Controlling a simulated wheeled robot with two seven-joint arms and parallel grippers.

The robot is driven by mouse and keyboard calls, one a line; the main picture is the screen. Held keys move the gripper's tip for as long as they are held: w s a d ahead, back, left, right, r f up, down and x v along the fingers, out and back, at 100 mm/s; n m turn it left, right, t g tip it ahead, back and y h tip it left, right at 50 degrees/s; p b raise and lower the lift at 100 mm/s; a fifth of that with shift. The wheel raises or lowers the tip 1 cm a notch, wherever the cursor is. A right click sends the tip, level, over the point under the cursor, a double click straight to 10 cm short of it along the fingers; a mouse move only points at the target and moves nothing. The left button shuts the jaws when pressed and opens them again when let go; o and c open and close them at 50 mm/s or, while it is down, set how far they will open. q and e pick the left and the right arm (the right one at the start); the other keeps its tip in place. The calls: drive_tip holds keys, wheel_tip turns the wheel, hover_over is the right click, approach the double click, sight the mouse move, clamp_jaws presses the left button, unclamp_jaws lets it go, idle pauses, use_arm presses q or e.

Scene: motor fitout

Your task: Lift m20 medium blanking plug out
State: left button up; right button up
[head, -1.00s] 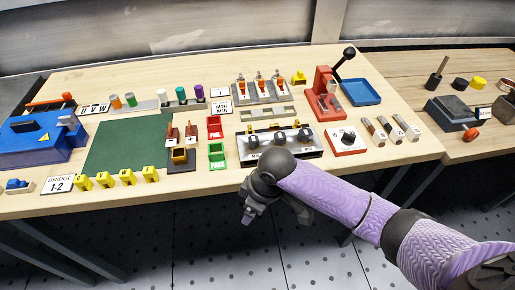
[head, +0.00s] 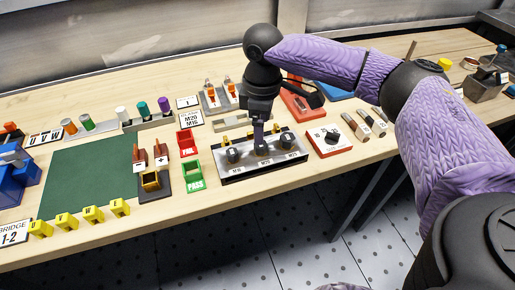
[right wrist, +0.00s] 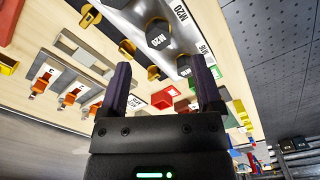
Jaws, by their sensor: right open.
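A silver-and-black plug tray (head: 240,170) near the front of the bench holds three black round blanking plugs in a row. The middle one, the M20 plug (head: 264,150), stands behind the M20 label, partly hidden by my fingers. In the right wrist view the M20 plug (right wrist: 158,36) shows its marked top, ahead of the fingers. My right gripper (head: 261,140) points down over the middle plug. In the right wrist view the gripper (right wrist: 162,82) is open with nothing between its fingers. Whether a fingertip touches the plug cannot be told. My left gripper is out of view.
The other plugs (head: 233,155) (head: 287,141) stand close on both sides. A red box (head: 187,142) and a green PASS box (head: 193,176) are left of the tray. A white dial block (head: 329,139) is right. The green mat (head: 90,175) is bare.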

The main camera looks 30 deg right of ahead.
sight(261, 150)
wheel_tip(261, 150, down, 6)
drive_tip(key=b, duration=0.2)
drive_tip(key=shift+w+r+b, duration=0.15)
drive_tip(key=shift+r+b, duration=0.1)
drive_tip(key=shift+b, duration=0.05)
drive_tip(key=shift+f, duration=0.4)
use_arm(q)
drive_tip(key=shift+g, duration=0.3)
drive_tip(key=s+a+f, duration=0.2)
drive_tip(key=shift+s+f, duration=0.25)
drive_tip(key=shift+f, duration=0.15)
use_arm(e)
drive_tip(key=shift+r, duration=0.1)
drive_tip(key=shift+c, duration=0.2)
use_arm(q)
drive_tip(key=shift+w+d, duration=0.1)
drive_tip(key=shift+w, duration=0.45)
use_arm(e)
clamp_jaws()
